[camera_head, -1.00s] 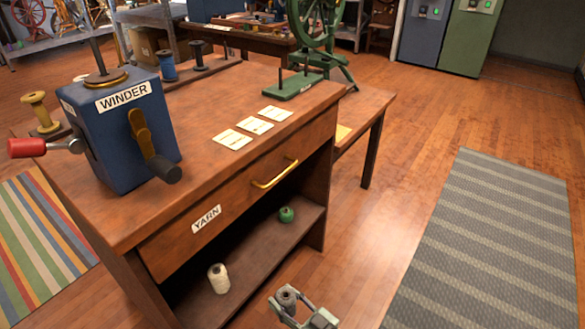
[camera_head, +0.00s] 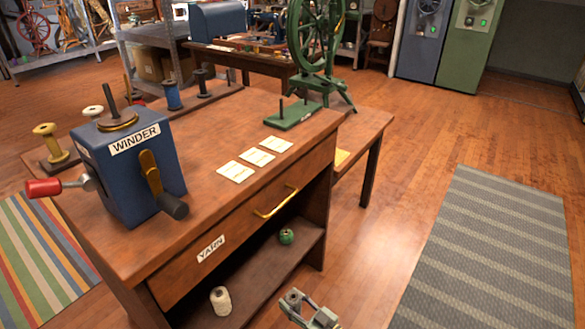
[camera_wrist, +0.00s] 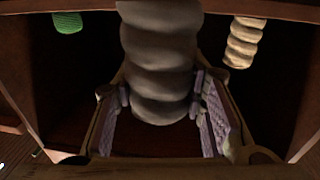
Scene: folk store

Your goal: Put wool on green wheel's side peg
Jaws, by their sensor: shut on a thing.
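My gripper (camera_wrist: 163,115) is shut on a ribbed grey wool cone (camera_wrist: 158,50), which stands between its fingers in the wrist view. In the head view my gripper (camera_head: 309,309) is at the bottom edge, in front of the cabinet's open shelf and below the tabletop. The grey wool shows only partly there. The green spinning wheel (camera_head: 330,85) stands on a lower wooden table behind the cabinet. A green base (camera_head: 293,116) with two dark upright pegs, both bare, lies at the cabinet top's right end, before the wheel.
A cream wool cone (camera_head: 221,301) and a green wool ball (camera_head: 286,236) stand on the cabinet shelf (camera_head: 262,272). The blue winder (camera_head: 135,170) stands at the cabinet top's left, with spools behind it. Three cards (camera_head: 257,157) lie mid-top. Open floor and a striped grey rug (camera_head: 490,250) are right.

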